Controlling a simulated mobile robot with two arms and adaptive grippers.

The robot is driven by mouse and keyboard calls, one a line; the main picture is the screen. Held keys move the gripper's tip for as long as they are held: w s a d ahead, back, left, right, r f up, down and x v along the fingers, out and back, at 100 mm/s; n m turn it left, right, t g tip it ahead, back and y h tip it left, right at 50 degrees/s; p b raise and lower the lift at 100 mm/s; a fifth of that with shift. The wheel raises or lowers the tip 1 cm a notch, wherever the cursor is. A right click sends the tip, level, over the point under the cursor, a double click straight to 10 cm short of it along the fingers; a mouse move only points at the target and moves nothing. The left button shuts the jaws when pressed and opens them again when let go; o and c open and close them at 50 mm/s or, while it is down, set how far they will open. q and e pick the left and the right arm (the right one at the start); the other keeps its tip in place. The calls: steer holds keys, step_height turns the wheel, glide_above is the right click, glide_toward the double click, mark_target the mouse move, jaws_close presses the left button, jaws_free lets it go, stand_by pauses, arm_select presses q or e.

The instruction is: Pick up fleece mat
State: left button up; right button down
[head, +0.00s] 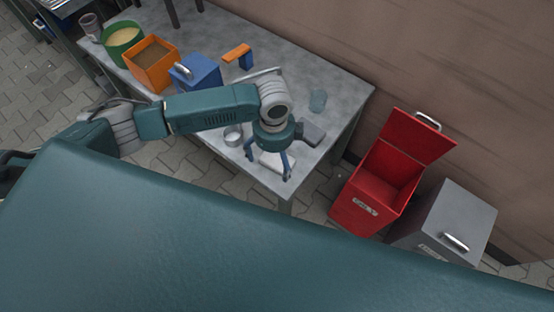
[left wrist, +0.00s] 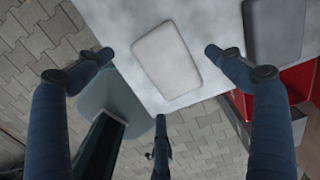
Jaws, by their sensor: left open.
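A pale, rounded rectangular mat, which looks like the fleece mat (head: 270,161), lies flat near the front edge of the grey table. In the left wrist view the fleece mat (left wrist: 167,62) lies whole between the fingers. My left gripper (head: 268,166) points down over the mat with its fingers spread, open and empty. In the left wrist view the left gripper's fingertips (left wrist: 158,54) are on either side of the mat, apart from it; a third finger is below. The exact height above the mat is hard to tell. My right gripper is not in view.
A dark grey pad (head: 312,133) lies beside the mat. A metal cup (head: 233,135), a clear tumbler (head: 318,100), a blue box (head: 197,75), an orange bin (head: 152,65) and a green tub (head: 122,42) share the table (head: 345,95). An open red bin (head: 385,180) and grey bin (head: 455,220) stand right.

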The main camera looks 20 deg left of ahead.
mark_target(277, 161)
arm_select(q)
steer(key=shift+f, duration=1.3)
steer(key=c, duration=1.2)
steer(key=shift+r, duration=0.1)
